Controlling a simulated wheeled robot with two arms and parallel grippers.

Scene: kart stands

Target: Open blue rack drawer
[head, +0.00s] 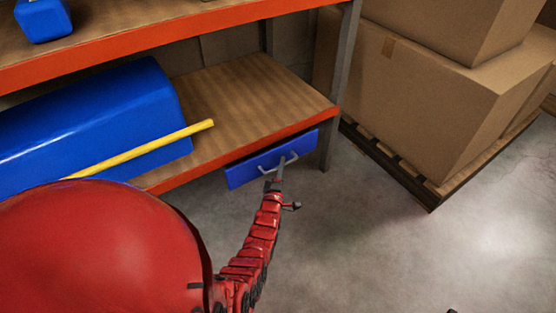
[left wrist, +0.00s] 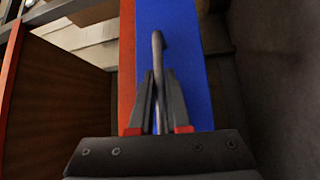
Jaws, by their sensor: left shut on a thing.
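The blue drawer (head: 248,170) hangs under the lower shelf of the rack, near its right end. It has a grey bar handle (head: 264,165) on its front. Whether the drawer front stands out from the shelf edge is hard to tell. My right gripper is not in view.
A grey rack post (head: 340,95) stands right of the drawer. Cardboard boxes (head: 430,110) sit on a pallet at right. The floor in front is clear.

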